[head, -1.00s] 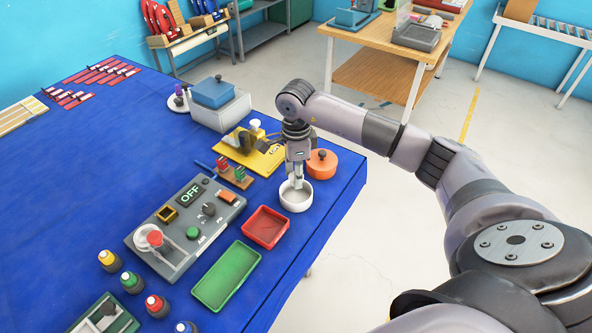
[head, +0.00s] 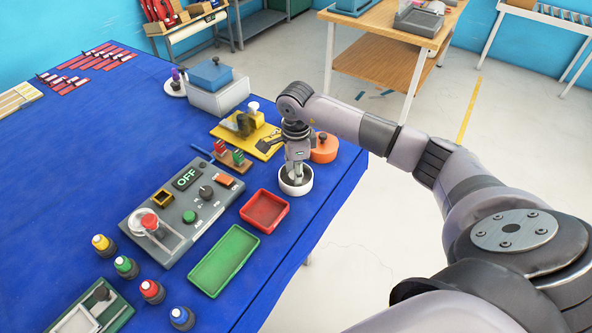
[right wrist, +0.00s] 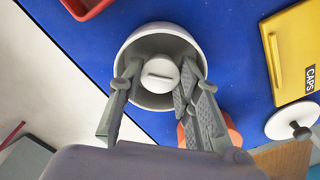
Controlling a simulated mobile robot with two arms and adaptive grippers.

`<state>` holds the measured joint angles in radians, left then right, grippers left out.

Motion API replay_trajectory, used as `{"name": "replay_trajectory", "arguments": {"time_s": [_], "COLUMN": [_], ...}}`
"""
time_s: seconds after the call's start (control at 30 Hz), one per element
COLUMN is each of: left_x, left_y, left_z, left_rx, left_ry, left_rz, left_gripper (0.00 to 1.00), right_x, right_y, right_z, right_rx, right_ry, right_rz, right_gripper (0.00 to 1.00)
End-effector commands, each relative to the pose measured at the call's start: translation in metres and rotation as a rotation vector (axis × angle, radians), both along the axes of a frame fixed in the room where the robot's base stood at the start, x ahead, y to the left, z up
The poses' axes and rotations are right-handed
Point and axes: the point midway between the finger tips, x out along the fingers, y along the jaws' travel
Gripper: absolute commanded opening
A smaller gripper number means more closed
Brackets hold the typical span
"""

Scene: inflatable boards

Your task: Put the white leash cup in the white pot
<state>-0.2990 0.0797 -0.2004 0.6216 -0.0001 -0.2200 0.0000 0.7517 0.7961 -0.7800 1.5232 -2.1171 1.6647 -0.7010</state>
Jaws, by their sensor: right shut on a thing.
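The white pot (head: 297,190) stands on the blue table near its right edge. My right gripper (head: 295,172) points down into the pot's mouth. In the right wrist view, the white leash cup (right wrist: 162,74) shows as a round white piece with a raised bar, inside the pot's rim (right wrist: 155,42). The right gripper's fingers (right wrist: 160,82) are on either side of the cup, shut on it. The cup is hidden in the head view, and whether it touches the pot's floor is unclear. My left gripper is not in view.
An orange lidded pot (head: 323,148) stands just behind the white pot. A red tray (head: 265,211) and a green tray (head: 223,261) lie to the front left. A yellow board (head: 262,147) and a grey control panel (head: 182,212) are to the left.

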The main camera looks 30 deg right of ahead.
Motion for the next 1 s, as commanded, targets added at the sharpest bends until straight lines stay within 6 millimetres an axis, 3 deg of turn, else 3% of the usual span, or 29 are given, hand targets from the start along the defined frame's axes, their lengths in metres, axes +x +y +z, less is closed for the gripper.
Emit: {"name": "replay_trajectory", "arguments": {"time_s": [0.67, 0.7, 1.0], "left_x": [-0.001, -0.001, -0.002], "left_y": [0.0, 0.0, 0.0], "left_z": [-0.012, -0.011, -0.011], "left_rx": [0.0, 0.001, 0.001], "left_ry": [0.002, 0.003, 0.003], "left_rz": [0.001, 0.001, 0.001], "left_gripper": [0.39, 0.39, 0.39], "right_x": [0.0, 0.0, 0.001], "right_y": [0.0, 0.0, 0.0], "right_z": [-0.012, -0.012, -0.011], "right_rx": [0.0, 0.0, -0.001], "right_ry": [-0.001, -0.001, -0.002], "right_rz": [0.0, -0.001, -0.001], "right_gripper": [0.14, 0.32, 0.52]}}
